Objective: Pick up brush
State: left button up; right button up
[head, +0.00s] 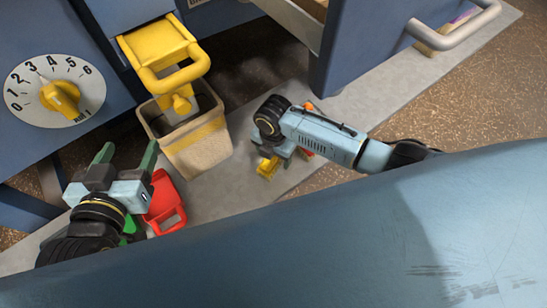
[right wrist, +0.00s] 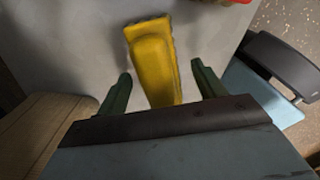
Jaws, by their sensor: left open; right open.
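A yellow object, which looks like the brush (right wrist: 152,62), lies on the grey floor strip in the right wrist view. My right gripper (right wrist: 162,85) is open, with one green finger on each side of the yellow piece's near end and visible gaps between. I cannot tell its bristles. In the head view, a yellow part of the brush (head: 268,168) shows below my right gripper (head: 284,155), whose fingers are mostly hidden by its own arm. My left gripper (head: 124,160) is open and empty at the left, near a red scoop-like piece with a handle (head: 166,204).
A beige bucket (head: 196,147) stands beneath a yellow spout (head: 165,60). A blue panel holds a numbered dial with a yellow knob (head: 60,97). A blue cabinet part with a grey bar handle (head: 455,38) is at upper right. The grey strip (head: 225,190) right of the red piece is clear.

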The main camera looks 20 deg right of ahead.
jog(key=c, duration=1.1)
pick_arm(q)
jog(key=shift+s+f, duration=0.1)
pick_arm(e)
jog(key=shift+r, duration=0.2)
notch_tip(320, 180, up, 3)
jog(key=shift+r+p, duration=0.15)
jog(key=shift+p, duration=0.95)
notch_tip(320, 180, up, 4)
jog(key=shift+r+p, duration=0.2)
jog(key=shift+p, duration=1)
jog(key=shift+r+p, duration=0.35)
jog(key=shift+r, duration=0.3)
pick_arm(q)
jog(key=s+a+f+g+y, duration=0.1)
jog(key=s+a+f+g, duration=0.2)
jog(key=s+f+g, duration=0.2)
jog(key=s+a+f+g+y, duration=0.2)
jog(key=s+f+g, duration=0.3)
jog(key=f, duration=0.3)
jog(key=shift+s+a+f+n+g+y, duration=0.3)
jog(key=shift+s+a+n+g, duration=0.1)
jog(key=shift+s+a, duration=0.45)
pick_arm(e)
jog(key=shift+r, duration=0.35)
